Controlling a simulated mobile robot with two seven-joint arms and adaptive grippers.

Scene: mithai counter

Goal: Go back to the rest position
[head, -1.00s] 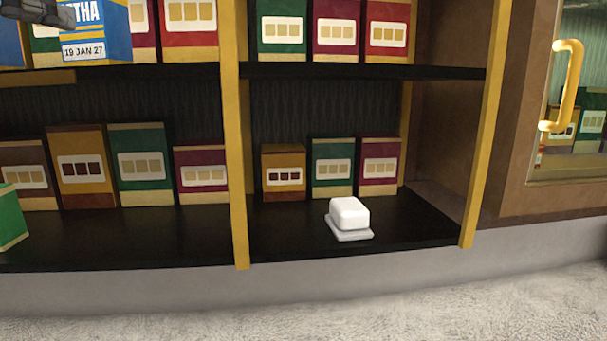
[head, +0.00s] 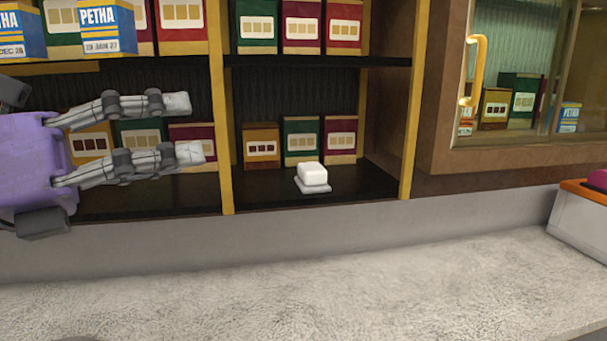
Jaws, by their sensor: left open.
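My left gripper (head: 184,129) comes in from the left in the head view, with a purple body and two grey fingers spread apart. It is open, with nothing between its fingers. It is in front of the lower left shelf bay and hides parts of the boxes there. My right gripper is not in view.
A shelf unit (head: 219,120) with yellow posts holds sweet boxes. Blue PETHA boxes (head: 105,28) stand upper left. A white block on a small base (head: 312,176) sits on the lower right shelf. A yellow handle (head: 474,70) is at right. The pale counter (head: 300,290) in front is largely clear.

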